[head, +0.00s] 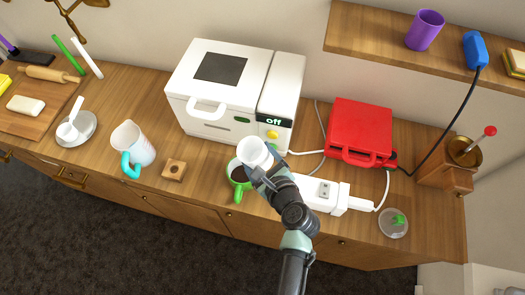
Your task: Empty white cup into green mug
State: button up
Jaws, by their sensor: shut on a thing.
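My gripper (261,166) is shut on the white cup (252,152). The cup is up in front of the counter, just right of the green mug (237,192) in the picture, and covers part of its rim. I cannot tell how far the cup is tilted or what is in it. The green mug stands upright on the counter, its handle toward the front edge. Something dark shows inside it. My gripper and arm hide the counter to the lower right of the mug.
A white oven (220,130) stands behind the mug. A small wooden block (174,170) and a white jug with a teal handle (140,145) are to the left. A white power strip (315,193) lies right, near my arm. A red appliance (358,128) stands behind it.

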jog(key=shift+d, duration=0.1)
jog(key=y+b, duration=0.1)
jog(key=r+y+b, duration=0.1)
jog(key=shift+a+m+g+y, duration=0.3)
jog(key=shift+a+m+y, duration=0.1)
jog(key=shift+a+f+m+y+b, duration=0.2)
jog(key=shift+f+m+y+b, duration=0.1)
jog(key=shift+f+b, duration=0.75)
